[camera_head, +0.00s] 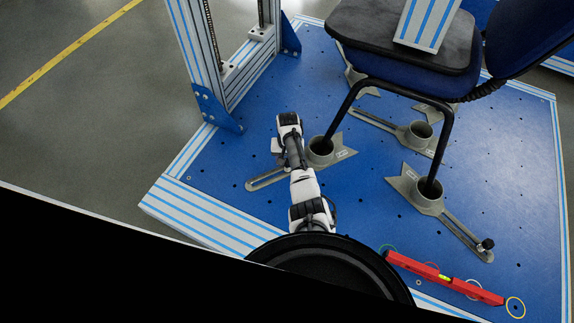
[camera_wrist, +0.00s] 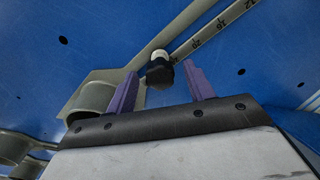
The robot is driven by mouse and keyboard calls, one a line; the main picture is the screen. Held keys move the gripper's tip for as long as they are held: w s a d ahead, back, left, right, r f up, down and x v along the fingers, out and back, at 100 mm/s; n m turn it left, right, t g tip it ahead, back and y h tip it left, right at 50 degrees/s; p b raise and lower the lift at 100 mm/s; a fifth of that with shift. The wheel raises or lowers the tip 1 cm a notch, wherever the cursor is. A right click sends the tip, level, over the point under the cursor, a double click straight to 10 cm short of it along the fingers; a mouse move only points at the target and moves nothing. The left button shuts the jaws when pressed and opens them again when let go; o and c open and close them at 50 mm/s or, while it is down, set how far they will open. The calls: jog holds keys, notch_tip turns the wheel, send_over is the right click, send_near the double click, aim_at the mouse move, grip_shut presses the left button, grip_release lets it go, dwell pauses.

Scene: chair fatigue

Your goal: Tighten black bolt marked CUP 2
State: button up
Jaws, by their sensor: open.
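In the wrist view, a black bolt (camera_wrist: 160,74) with a pale end stands at the slotted arm of a grey cup bracket (camera_wrist: 92,95). My gripper (camera_wrist: 161,69) is open, with one purple finger on each side of the bolt as seen from the wrist. I cannot tell whether the fingers touch it. In the head view, my gripper (camera_head: 278,152) is beside the left front cup (camera_head: 320,150), over its slotted arm, and hides that bolt. The cup's small label is too small to read. Another black bolt (camera_head: 487,244) shows on the right front bracket.
Chair legs stand in the cups, including the right front cup (camera_head: 428,188). The chair seat (camera_head: 400,40) overhangs the blue plate (camera_head: 350,215). A striped frame post (camera_head: 195,55) rises at the left. A red spirit level (camera_head: 445,279) lies at the front right.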

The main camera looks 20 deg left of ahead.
jog(key=n, duration=0.3)
jog(key=n, duration=0.4)
dwell(0.4)
jog(key=n, duration=0.4)
dwell(0.4)
jog(key=n, duration=0.4)
